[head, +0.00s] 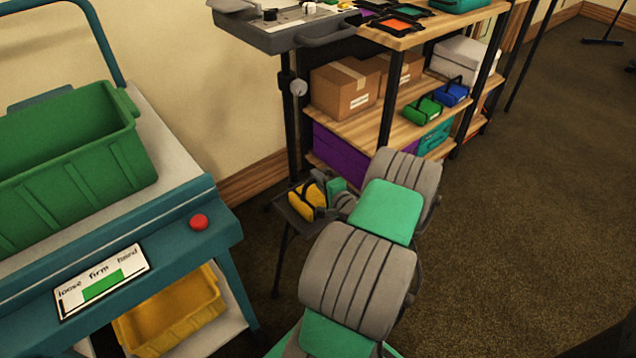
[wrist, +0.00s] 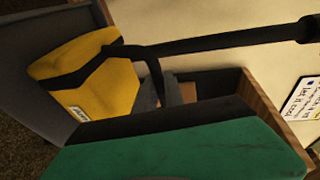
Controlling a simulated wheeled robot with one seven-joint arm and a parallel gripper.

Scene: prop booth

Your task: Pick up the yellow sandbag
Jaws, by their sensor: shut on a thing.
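The yellow sandbag (head: 307,201) has black straps and is at the small dark tray (head: 291,207) low on the black stand. I cannot tell whether it rests on the tray or hangs just above it. My gripper (head: 338,198) is right beside it, at the far end of my arm. In the wrist view the sandbag (wrist: 105,97) fills the left, with a white label and a black strap loop reaching to my gripper (wrist: 168,94). The gripper is shut on the sandbag, seemingly by this strap; the exact contact is partly hidden.
A teal cart (head: 198,265) at left bears a green bin (head: 75,165), a red button (head: 199,222) and a gauge labelled loose, firm, hard (head: 103,282). A yellow bin (head: 172,312) sits below. A wooden shelf (head: 350,128) stands behind.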

